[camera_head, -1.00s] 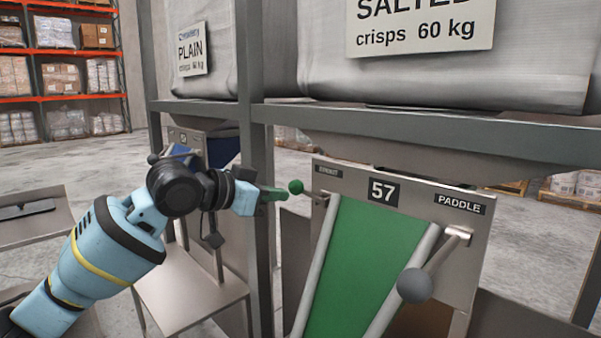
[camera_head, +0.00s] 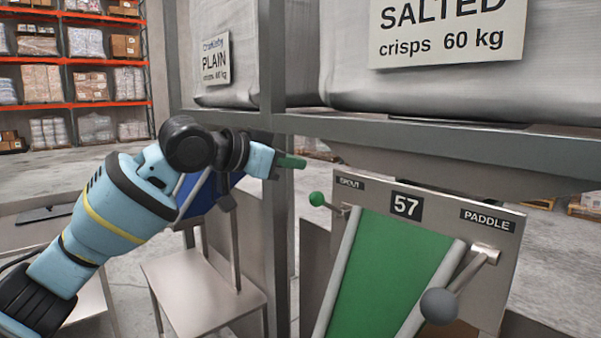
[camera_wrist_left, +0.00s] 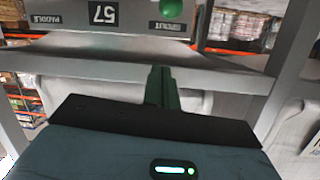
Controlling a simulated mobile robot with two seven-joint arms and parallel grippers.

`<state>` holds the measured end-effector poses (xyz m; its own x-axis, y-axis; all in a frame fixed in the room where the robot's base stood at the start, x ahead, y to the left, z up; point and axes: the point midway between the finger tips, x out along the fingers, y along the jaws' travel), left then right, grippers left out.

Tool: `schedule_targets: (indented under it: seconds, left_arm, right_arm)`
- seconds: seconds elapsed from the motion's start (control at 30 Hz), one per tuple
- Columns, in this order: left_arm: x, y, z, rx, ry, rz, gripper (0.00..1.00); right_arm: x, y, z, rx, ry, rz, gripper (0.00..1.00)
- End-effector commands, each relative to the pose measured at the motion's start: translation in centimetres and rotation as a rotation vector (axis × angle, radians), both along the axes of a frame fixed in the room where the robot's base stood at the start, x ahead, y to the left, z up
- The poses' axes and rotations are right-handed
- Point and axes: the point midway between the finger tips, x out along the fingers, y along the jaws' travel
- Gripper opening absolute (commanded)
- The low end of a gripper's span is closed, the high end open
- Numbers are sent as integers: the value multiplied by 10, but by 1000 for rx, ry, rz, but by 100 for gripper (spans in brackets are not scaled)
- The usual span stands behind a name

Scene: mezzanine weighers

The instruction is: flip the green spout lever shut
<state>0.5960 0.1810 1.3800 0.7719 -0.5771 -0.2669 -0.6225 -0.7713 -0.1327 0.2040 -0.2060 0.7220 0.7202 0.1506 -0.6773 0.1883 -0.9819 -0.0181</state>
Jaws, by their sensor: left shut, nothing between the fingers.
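The spout lever ends in a green ball (camera_head: 317,199) and sticks out to the left from the steel panel (camera_head: 490,262), under the SPOUT label (camera_head: 350,183). The ball also shows at the top edge of the left wrist view (camera_wrist_left: 171,10). My left gripper (camera_head: 301,163) is shut and empty, with its green fingers above and slightly left of the ball in the head view, apart from it. The closed fingers also show in the left wrist view (camera_wrist_left: 161,80). My right gripper is not in view.
A grey-knobbed paddle lever (camera_head: 439,306) is on the panel's right side. A green chute (camera_head: 390,270) runs down between the levers. A steel upright (camera_head: 273,220) stands behind my left gripper and a crossbeam (camera_head: 420,145) runs above the panel. A steel table (camera_head: 205,295) stands at lower left.

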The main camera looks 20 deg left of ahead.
Motion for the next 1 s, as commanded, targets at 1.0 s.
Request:
schedule_targets:
  seconds: [1.0]
  left_arm:
    - [54, -34, -55, 1, -2, 0, 0]
  right_arm:
    - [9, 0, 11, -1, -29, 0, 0]
